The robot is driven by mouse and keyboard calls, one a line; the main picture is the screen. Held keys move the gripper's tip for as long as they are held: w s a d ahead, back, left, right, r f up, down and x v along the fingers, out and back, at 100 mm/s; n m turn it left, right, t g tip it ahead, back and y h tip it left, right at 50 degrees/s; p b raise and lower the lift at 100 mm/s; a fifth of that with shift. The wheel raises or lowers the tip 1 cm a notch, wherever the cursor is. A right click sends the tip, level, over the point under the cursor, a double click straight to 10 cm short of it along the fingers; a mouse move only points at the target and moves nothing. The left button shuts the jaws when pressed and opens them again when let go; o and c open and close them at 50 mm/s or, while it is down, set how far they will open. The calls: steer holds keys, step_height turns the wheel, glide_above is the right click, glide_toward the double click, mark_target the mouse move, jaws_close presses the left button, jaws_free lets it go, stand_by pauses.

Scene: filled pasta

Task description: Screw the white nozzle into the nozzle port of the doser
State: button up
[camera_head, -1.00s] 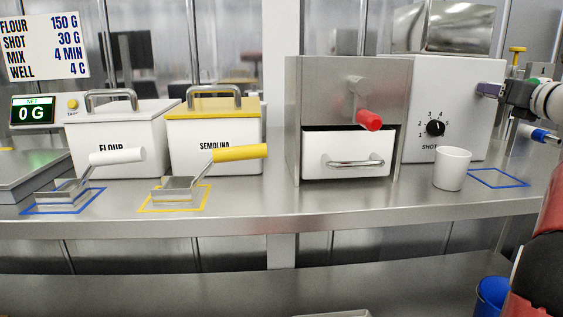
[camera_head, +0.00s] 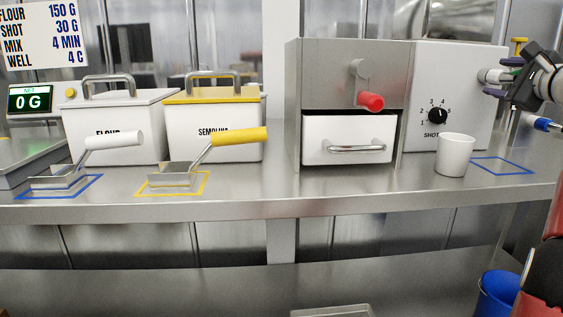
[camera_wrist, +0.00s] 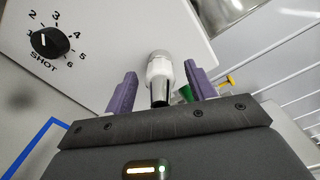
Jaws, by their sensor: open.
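The doser (camera_head: 465,110) is the white box with the SHOT dial at the right of the counter in the head view; it also shows in the wrist view (camera_wrist: 100,75). The white nozzle (camera_wrist: 160,72) points out from the doser's side, its inner end at a grey port collar (camera_wrist: 158,54). It also shows small in the head view (camera_head: 488,76). How deep its thread sits cannot be told. My gripper (camera_wrist: 160,80) is open, with its purple fingers on either side of the nozzle and gaps between. It also shows at the doser's right in the head view (camera_head: 502,77).
A white cup (camera_head: 454,155) stands before the doser, beside a blue outlined square (camera_head: 502,166). A steel unit with a red handle (camera_head: 370,102) stands left of the doser. A blue bucket (camera_head: 497,293) is below the counter. A green thing (camera_wrist: 186,93) shows behind the nozzle.

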steer(key=n+b, duration=0.1)
steer(key=n, duration=0.4)
steer(key=shift+f+n, duration=0.1)
steer(key=shift+n, duration=0.2)
steer(key=n, duration=0.5)
steer(key=shift+b, duration=0.4)
